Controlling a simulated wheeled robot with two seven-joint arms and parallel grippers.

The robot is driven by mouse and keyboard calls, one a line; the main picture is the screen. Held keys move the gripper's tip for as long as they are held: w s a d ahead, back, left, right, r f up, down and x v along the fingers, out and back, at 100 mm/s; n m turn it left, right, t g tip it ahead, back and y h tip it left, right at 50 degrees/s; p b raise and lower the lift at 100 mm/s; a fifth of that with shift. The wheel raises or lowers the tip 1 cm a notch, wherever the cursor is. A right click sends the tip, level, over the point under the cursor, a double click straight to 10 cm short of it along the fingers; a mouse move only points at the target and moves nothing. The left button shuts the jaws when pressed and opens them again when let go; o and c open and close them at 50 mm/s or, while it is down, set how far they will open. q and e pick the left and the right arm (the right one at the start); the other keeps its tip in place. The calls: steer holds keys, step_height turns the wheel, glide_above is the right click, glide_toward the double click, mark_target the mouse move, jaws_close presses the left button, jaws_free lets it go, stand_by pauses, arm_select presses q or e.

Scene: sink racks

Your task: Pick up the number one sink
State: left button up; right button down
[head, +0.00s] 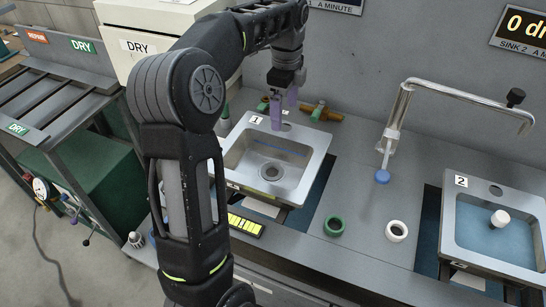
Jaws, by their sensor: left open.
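The number one sink (236,167) is a square steel basin with a drain in its middle and a "1" label at its back left corner. It sits in an opening in the grey counter and looks empty. My left gripper (282,118) has purple fingers pointing down. It is open over the sink's back rim, near the hole there. I cannot tell whether the fingers touch the rim. My left arm hides part of the sink's left side. My right gripper is not in view.
The number two sink (458,240) at the right holds water and a white plug (500,218). A green ring (334,226) and a white ring (397,231) lie on the counter (365,255) between. A tall bent faucet (402,105) stands behind. A rack (62,105) is at the left.

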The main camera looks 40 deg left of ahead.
mark_target(284, 129)
arm_select(q)
steer(key=shift+f, duration=1.15)
steer(key=shift+d+f+p, duration=0.1)
steer(key=shift+f+p, duration=0.25)
steer(key=shift+f, duration=2.25)
steer(key=shift+f, duration=0.2)
jaws_close()
